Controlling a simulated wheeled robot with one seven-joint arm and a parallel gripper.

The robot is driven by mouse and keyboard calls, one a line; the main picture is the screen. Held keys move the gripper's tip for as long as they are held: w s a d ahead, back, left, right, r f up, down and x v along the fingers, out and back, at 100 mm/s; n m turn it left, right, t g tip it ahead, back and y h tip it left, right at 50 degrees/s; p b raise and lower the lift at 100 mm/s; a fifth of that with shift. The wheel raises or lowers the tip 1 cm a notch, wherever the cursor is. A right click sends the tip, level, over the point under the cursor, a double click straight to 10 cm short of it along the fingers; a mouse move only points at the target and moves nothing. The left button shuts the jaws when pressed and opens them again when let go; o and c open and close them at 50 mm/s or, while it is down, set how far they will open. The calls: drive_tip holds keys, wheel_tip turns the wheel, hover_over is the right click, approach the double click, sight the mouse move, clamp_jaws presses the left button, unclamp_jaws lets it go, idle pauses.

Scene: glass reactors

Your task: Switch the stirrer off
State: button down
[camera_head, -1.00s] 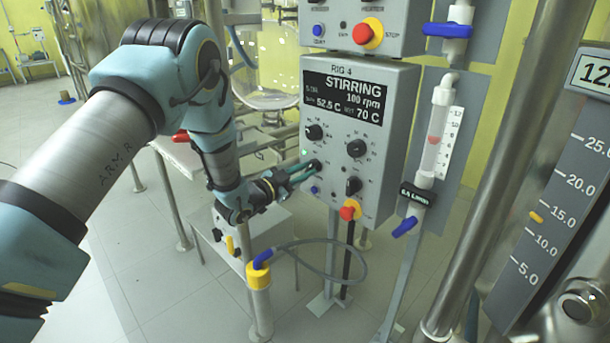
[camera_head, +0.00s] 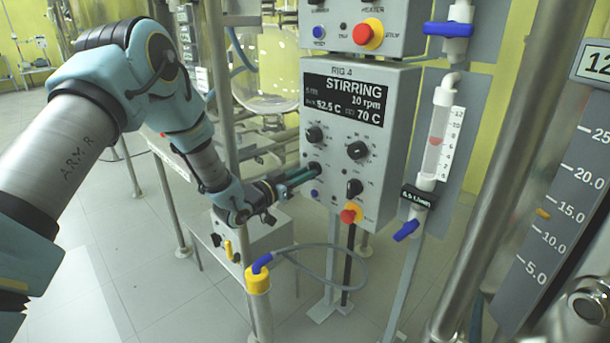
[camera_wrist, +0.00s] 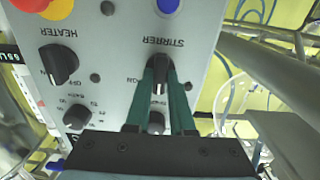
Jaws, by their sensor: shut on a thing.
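The control box (camera_head: 385,135) of RIG 4 stands in the middle of the head view. Its display (camera_head: 345,98) reads STIRRING, 10 rpm, 52.5 C and 70 C. The black stirrer knob (camera_head: 315,167) is at the lower left of its front. In the wrist view the stirrer knob (camera_wrist: 159,68) sits under the upside-down STIRRER label. My gripper (camera_head: 307,175) reaches it from the left with teal fingers shut on it. The fingers (camera_wrist: 158,85) lie on either side of the knob in the wrist view and hide part of it.
The heater knob (camera_head: 354,188) is to the right of the stirrer knob. A red stop button (camera_head: 350,213) and a blue button (camera_head: 315,194) are below. A flowmeter (camera_head: 435,140) stands to the right. A hose (camera_head: 335,250) loops below my gripper.

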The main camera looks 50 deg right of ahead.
drive_tip(key=shift+f, duration=0.1)
drive_tip(key=c, duration=0.8)
unclamp_jaws()
drive_tip(key=a, duration=0.7)
drive_tip(key=a+b, duration=0.1)
drive_tip(key=a, duration=0.2)
drive_tip(key=shift+w+a, duration=0.35)
drive_tip(key=shift+a, duration=0.05)
